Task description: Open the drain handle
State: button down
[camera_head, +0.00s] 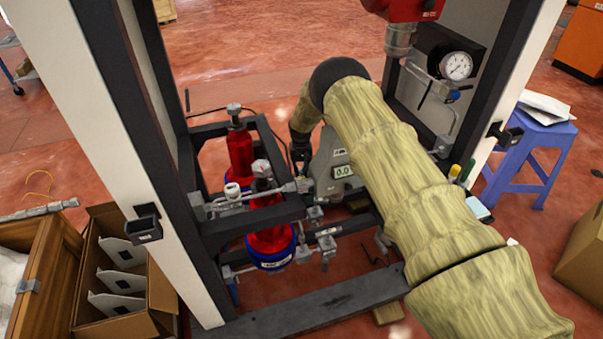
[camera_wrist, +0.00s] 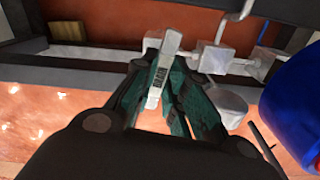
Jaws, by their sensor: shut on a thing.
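In the head view my arm, in a tan sleeve, reaches down behind the frame's fittings. My fingers and the lever cannot be made out there.
In the head view, red cylinders with blue bases (camera_head: 271,250) stand inside a dark frame (camera_head: 318,302), beside a grey device with a display (camera_head: 343,171). A pressure gauge (camera_head: 457,66) is on the right post. A blue cylinder (camera_wrist: 297,105) is close on the right in the wrist view.

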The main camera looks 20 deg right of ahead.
aim_at(301, 174)
jog(key=shift+n, duration=1)
jog(key=c, duration=1.4)
grip_release()
jog(key=shift+c, duration=0.2)
notch_tip(301, 174, up, 12)
jog(key=shift+f, duration=0.1)
jog(key=shift+f, duration=5.9)
